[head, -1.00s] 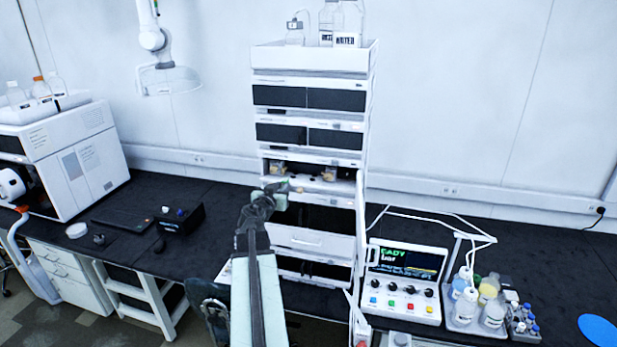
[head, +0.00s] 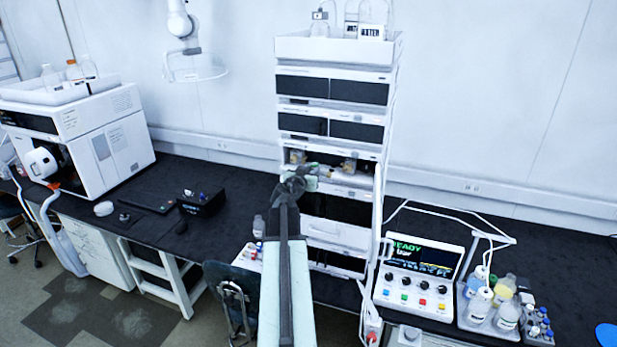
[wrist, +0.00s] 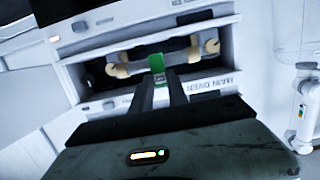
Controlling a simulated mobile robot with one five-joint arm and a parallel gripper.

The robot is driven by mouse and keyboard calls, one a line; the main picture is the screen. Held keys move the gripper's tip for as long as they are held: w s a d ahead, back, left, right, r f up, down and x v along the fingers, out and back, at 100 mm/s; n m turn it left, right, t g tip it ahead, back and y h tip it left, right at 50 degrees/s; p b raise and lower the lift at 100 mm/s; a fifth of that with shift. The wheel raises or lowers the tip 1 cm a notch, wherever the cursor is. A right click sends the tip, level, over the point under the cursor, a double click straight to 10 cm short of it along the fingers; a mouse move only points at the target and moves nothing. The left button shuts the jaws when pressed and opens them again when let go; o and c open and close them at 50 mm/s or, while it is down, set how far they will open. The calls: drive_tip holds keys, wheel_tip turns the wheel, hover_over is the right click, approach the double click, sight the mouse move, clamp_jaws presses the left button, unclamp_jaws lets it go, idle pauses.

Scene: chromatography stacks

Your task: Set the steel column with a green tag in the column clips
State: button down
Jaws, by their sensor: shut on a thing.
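My gripper (wrist: 170,88) is shut on the steel column (wrist: 178,58), gripping near its green tag (wrist: 157,63). In the wrist view the column lies crosswise ahead of the fingers, slightly tilted in the picture. Tan pieces (wrist: 117,70) show around its two ends; I cannot tell fittings from clips, or whether the column touches the clips. Behind it is the dark opening of the compartment marked MAIN OVEN (wrist: 213,83). In the head view my gripper (head: 298,182) is in front of this open bay, where tan pieces (head: 349,165) show. The column is not clear there.
The white instrument stack (head: 335,110) rises around the bay, with bottles in its top tray. A control panel (head: 420,270) and a bottle tray (head: 490,315) stand to the right. A chair (head: 232,285) is below, left of my arm. The black bench has clear patches.

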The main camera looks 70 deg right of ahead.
drive_tip(key=shift+w+d+f, duration=0.15)
drive_tip(key=shift+d, duration=2.6)
drive_tip(key=shift+w+d+f, duration=0.15)
drive_tip(key=shift+d, duration=2.6)
drive_tip(key=shift+f+b, duration=0.85)
drive_tip(key=shift+b, duration=0.25)
drive_tip(key=c, duration=1.2)
unclamp_jaws()
drive_tip(key=a+r+p, duration=0.1)
drive_tip(key=a, duration=1.3)
drive_tip(key=shift+s, duration=0.35)
